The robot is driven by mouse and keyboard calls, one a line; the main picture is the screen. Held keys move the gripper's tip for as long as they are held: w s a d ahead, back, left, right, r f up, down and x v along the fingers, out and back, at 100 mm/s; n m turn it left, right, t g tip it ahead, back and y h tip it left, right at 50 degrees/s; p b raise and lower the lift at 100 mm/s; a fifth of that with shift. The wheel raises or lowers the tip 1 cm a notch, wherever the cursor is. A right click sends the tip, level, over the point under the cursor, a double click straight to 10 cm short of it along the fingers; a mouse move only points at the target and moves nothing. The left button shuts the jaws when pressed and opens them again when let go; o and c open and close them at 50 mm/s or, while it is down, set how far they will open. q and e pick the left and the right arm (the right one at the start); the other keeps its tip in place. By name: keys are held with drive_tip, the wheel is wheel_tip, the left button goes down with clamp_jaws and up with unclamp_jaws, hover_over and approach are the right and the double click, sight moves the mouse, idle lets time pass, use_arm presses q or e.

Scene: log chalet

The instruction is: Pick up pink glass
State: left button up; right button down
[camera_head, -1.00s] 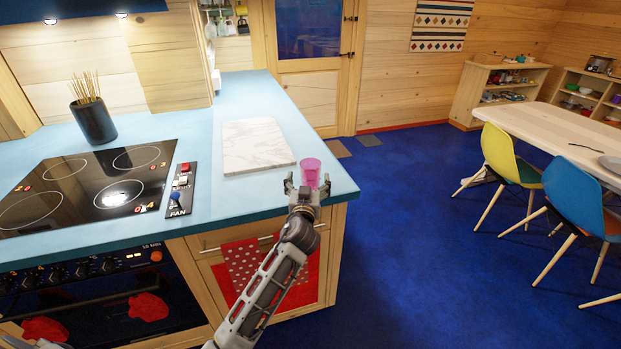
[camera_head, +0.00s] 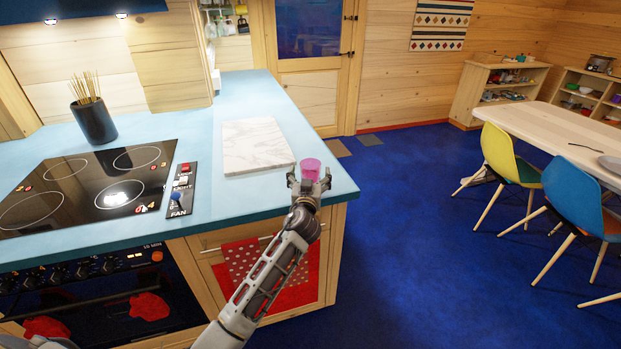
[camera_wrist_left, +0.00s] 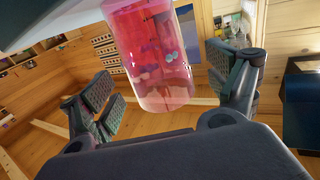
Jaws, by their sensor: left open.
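The pink glass (camera_head: 310,168) is a see-through tumbler standing on the blue counter near its right front corner. My left gripper (camera_head: 309,175) is open at the glass, with its two fingers to either side of the lower part of it in the head view. In the left wrist view the glass (camera_wrist_left: 157,60) fills the upper middle, between the spread fingers of the left gripper (camera_wrist_left: 165,95). Gaps show between the glass and both fingers there. My right gripper is not in view.
A white marble board (camera_head: 256,146) lies just left of the glass. A black cooktop (camera_head: 85,185) and control strip (camera_head: 182,189) are farther left. A dark cup of sticks (camera_head: 93,122) stands behind. The blue counter (camera_head: 338,190) ends close to the glass.

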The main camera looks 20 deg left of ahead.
use_arm(q)
drive_tip(key=shift+x, duration=0.75)
drive_tip(key=shift+w, duration=0.4)
drive_tip(key=shift+w+a, duration=0.1)
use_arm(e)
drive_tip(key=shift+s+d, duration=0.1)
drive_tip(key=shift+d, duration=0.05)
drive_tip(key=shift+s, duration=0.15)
use_arm(q)
drive_tip(key=c, duration=1.3)
drive_tip(key=shift+c, duration=0.2)
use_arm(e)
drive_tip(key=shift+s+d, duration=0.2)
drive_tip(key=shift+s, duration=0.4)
use_arm(q)
drive_tip(key=shift+r, duration=0.1)
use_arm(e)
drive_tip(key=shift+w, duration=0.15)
